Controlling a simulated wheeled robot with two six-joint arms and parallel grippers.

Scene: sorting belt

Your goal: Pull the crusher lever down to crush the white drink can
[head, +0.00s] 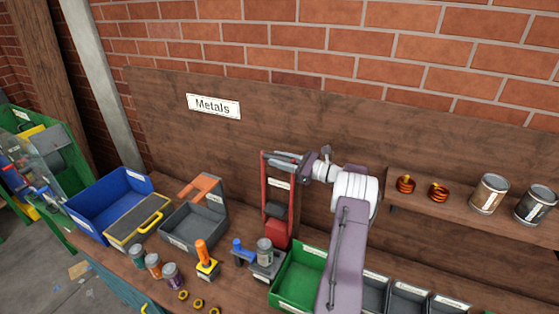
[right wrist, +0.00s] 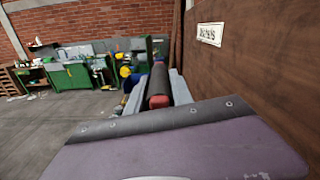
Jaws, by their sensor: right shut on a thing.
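The red can crusher (head: 265,190) stands upright against the brown back board, with a dark block in its frame and a red base. My right gripper (head: 276,158) is at the top of the crusher. In the right wrist view its fingers are shut on the crusher lever (right wrist: 158,88), a dark bar with a red end. I cannot make out the white drink can; the crusher's inside is too small to tell. My left gripper is not in view.
A green bin (head: 300,275) stands in front of the crusher, beneath my right arm. A grey can (head: 264,247) stands left of it. A blue bin (head: 105,200) and a grey bin (head: 190,235) are further left. A shelf (head: 460,213) with cans is at right.

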